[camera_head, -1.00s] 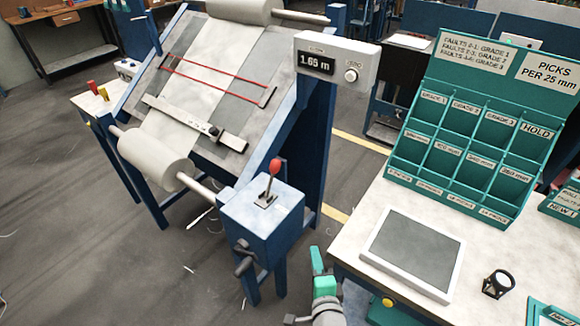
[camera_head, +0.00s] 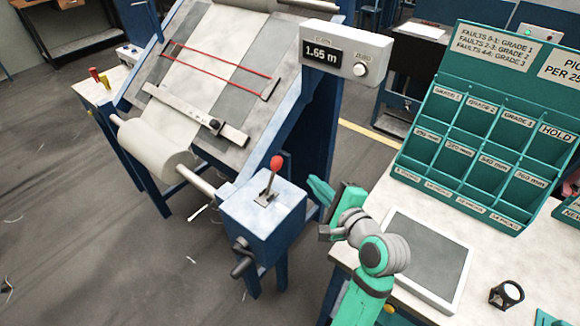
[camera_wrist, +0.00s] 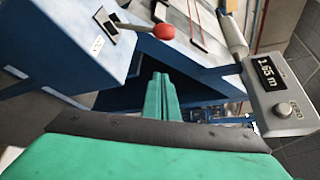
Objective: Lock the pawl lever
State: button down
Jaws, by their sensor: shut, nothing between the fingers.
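The pawl lever (camera_head: 271,173) has a red ball knob on a short metal stem. It stands in a slot on top of a blue box at the front right of the loom frame. My gripper (camera_head: 317,188) is just right of the box, apart from the lever. In the wrist view my gripper (camera_wrist: 161,82) has its green fingers together with nothing between them, pointing past the lever's right side.
A display box (camera_head: 333,52) reading 1.65 m stands on the frame above the lever. A white fabric roll (camera_head: 155,150) lies to the left. A table with a grey-topped pad (camera_head: 425,262) and a green sorting rack (camera_head: 484,150) is to the right. A black crank is on the box's front.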

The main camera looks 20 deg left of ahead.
aim_at(273, 175)
jog(key=w+a, duration=0.1)
jog(key=a, duration=0.1)
jog(key=w+a+f, duration=0.1)
jog(key=w+a, duration=0.1)
jog(key=a, duration=0.1)
jog(key=w+a, duration=0.2)
jog(key=shift+w+a+f, duration=0.15)
jog(key=shift+a+f, duration=0.05)
jog(key=shift+a, duration=0.2)
jog(key=shift+s+a+r, duration=0.35)
jog(key=shift+s+r, duration=0.05)
jog(key=shift+s, duration=0.2)
jog(key=shift+a, duration=0.1)
